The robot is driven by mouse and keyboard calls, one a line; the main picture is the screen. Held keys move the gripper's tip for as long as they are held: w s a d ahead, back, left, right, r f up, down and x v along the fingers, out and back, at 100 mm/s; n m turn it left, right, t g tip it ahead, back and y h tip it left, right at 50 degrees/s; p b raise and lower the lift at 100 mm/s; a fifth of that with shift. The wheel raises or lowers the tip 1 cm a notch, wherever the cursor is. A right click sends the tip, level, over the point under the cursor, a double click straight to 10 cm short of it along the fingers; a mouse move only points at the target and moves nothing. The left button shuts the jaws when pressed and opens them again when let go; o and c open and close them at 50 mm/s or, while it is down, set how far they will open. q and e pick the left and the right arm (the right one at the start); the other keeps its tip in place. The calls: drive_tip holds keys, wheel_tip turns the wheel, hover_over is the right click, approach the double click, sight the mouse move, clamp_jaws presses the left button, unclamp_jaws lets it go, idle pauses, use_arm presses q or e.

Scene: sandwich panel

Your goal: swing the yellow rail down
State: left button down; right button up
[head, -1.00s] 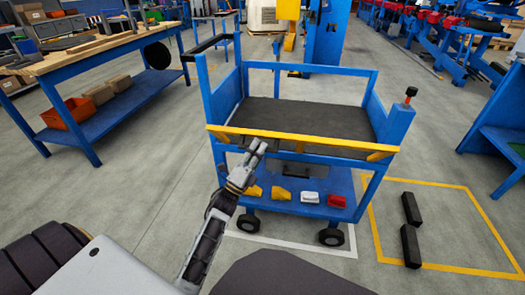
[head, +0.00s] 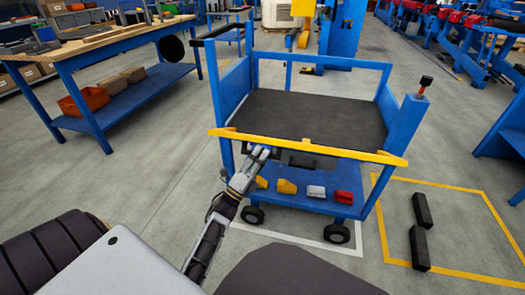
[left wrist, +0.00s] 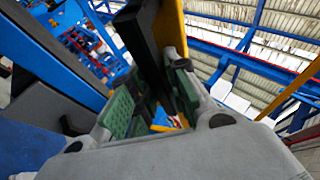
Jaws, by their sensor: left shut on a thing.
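The yellow rail (head: 350,152) runs across the near side of the blue cart (head: 402,130), just in front of its dark deck. Small yellow brackets show along its upper side, and a dark handle bar shows just below it. My left gripper (head: 261,153) is under the left part of the rail, shut on the dark handle. In the left wrist view a black bar (left wrist: 136,32) and a yellow strip (left wrist: 171,25) run between the green-padded fingers (left wrist: 150,110). The exact contact is partly hidden. My right gripper is not in view.
The cart's lower shelf (head: 330,208) holds yellow, white and red pieces. A workbench (head: 110,43) stands at the left. Two black blocks (head: 420,235) lie in a yellow floor outline at the right. The floor left of the cart is clear.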

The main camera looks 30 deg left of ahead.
use_arm(q)
drive_tip(key=shift+s+f+b, duration=0.2)
drive_tip(key=shift+f+b, duration=0.05)
drive_tip(key=shift+f, duration=0.65)
drive_tip(key=shift+s+f+b, duration=0.15)
drive_tip(key=shift+f+b, duration=0.05)
drive_tip(key=shift+f, duration=0.7)
drive_tip(key=shift+d, duration=0.1)
drive_tip(key=c, duration=1.4)
unclamp_jaws()
drive_tip(key=shift+c, duration=0.2)
drive_tip(key=shift+r, duration=0.1)
drive_tip(key=v, duration=1.2)
drive_tip(key=shift+c, duration=0.4)
